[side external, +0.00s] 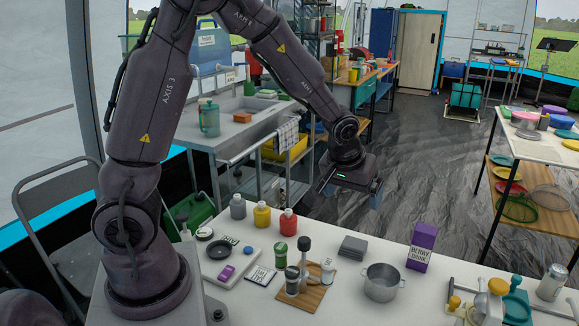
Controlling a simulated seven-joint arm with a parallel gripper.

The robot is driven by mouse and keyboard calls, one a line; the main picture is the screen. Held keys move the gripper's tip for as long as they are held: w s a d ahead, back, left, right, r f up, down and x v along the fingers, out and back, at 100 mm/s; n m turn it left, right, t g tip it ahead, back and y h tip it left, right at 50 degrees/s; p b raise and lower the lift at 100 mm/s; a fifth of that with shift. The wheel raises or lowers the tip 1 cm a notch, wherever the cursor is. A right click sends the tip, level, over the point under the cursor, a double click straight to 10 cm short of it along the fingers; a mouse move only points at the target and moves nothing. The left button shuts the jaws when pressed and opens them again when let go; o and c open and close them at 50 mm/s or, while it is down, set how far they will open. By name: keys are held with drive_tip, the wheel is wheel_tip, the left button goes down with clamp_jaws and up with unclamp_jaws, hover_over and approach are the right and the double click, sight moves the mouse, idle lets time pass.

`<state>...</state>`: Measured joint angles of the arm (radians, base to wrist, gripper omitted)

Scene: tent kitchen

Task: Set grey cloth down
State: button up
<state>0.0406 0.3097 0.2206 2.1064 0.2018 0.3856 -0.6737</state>
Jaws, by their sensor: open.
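The grey cloth (353,247) looks like a small folded, layered stack. It lies flat on the white table, behind the steel pot and beside the wooden board. My gripper (348,197) is above and behind the cloth in the side view, clear of it. Its jaws are open and I see nothing held between them. The fingertips are dark and small, so their detail is hard to make out.
A steel pot (382,282), a purple berry drink carton (421,246) and a wooden board (302,291) with shakers stand near the cloth. Grey, yellow and red bottles (262,216) line the back edge. Bare table (335,228) shows behind the cloth.

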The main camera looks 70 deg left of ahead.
drive_tip(key=s+d+r+m+t+h, duration=0.1)
drive_tip(key=s+d+r+m, duration=0.2)
drive_tip(key=s+r, duration=0.4)
drive_tip(key=s+d+r+m+h, duration=0.1)
drive_tip(key=s+d+r+m, duration=0.3)
drive_tip(key=s+r, duration=0.3)
drive_tip(key=s+d, duration=0.1)
drive_tip(key=s, duration=0.4)
drive_tip(key=shift+d+r+m+t, duration=0.25)
drive_tip(key=shift+m+t, duration=0.05)
drive_tip(key=shift+t, duration=0.1)
